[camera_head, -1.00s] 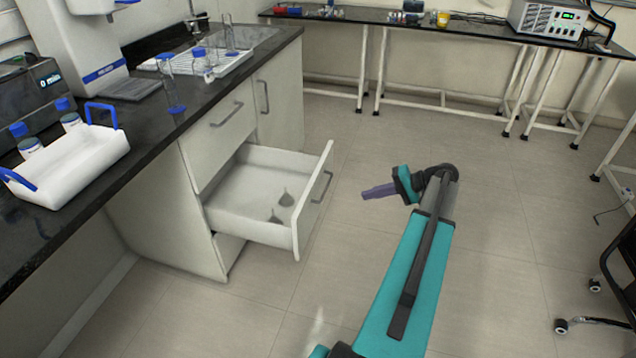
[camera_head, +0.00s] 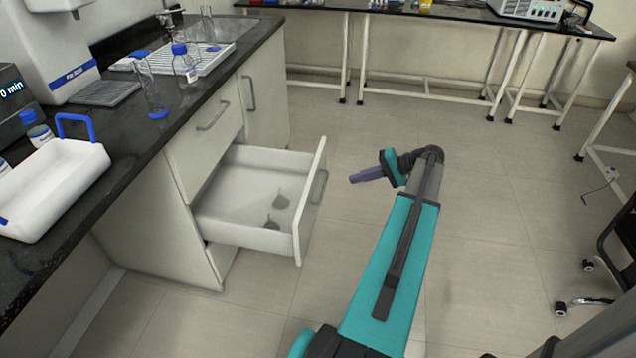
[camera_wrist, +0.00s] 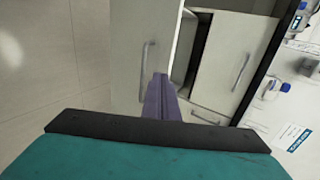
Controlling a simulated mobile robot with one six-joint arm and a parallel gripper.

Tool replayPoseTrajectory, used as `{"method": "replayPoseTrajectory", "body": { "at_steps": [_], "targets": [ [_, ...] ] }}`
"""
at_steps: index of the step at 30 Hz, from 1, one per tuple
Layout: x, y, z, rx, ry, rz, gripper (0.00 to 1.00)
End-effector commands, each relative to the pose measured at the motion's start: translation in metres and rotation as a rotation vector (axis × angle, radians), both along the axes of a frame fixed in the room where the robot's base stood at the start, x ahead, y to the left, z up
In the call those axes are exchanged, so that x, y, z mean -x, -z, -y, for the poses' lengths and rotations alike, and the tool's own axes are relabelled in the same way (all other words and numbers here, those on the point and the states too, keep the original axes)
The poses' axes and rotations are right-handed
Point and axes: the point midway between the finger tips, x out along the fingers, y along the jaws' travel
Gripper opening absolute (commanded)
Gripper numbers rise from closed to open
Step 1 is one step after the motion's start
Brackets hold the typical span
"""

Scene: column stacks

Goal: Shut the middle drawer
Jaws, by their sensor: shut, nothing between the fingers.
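The middle drawer (camera_head: 250,200) stands pulled out from the white cabinet under the dark counter, in the head view. Two small grey items lie inside it. Its front carries a grey bar handle (camera_head: 318,188), which faces my arm. My gripper (camera_head: 352,178) is shut and empty, in the air to the right of the drawer front, with its purple fingers pointing left toward it. A gap shows between them in the head view. In the wrist view the shut fingers (camera_wrist: 160,82) overlap the drawer front (camera_wrist: 128,50) beside its handle; touching cannot be told there.
The closed upper drawer (camera_head: 205,140) sits above the open one. The dark counter (camera_head: 130,145) bears a white tray with a blue handle (camera_head: 60,190), bottles and a drying rack. A chair (camera_head: 600,270) stands at far right.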

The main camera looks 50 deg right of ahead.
Motion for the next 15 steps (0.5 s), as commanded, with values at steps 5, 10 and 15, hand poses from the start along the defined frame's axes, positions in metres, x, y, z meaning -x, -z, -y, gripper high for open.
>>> {"method": "replayPoseTrajectory", "body": {
  "at_steps": [5, 10, 15],
  "targets": [
    [-0.001, 0.0, -0.001, 0.0, -0.001, 0.0, 0.0],
    [-0.005, 0.003, -0.004, 0.0, -0.002, 0.0, 0.0],
    [-0.016, 0.01, -0.011, -0.001, -0.003, 0.001, 0.0]
  ]
}}
